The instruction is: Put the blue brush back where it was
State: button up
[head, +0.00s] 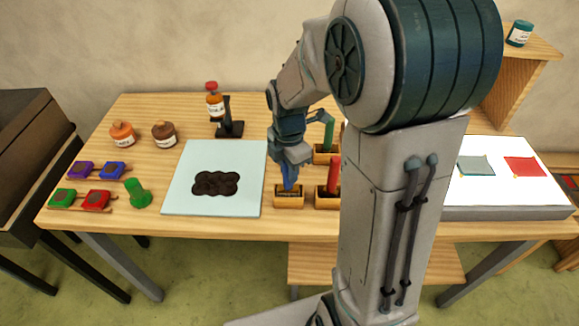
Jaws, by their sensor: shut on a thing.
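My gripper (291,160) points down over the front left wooden holder (289,202) and is shut on the blue brush (290,184). Only a short blue part of the brush shows below the fingers. Its lower end is at the holder's opening; I cannot tell whether it rests on the holder's bottom. A red brush (333,174) stands in the holder (326,202) to the right. A green brush (329,132) stands in a holder (325,154) behind.
A pale board (180,196) with a dark patch lies left of the holders. Jars, a small stand (231,122), coloured blocks and a green piece (137,194) are further left. A light panel (500,200) is at right. My arm hides the table's middle right.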

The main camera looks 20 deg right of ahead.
jog(key=shift+f, duration=0.1)
jog(key=o, duration=1)
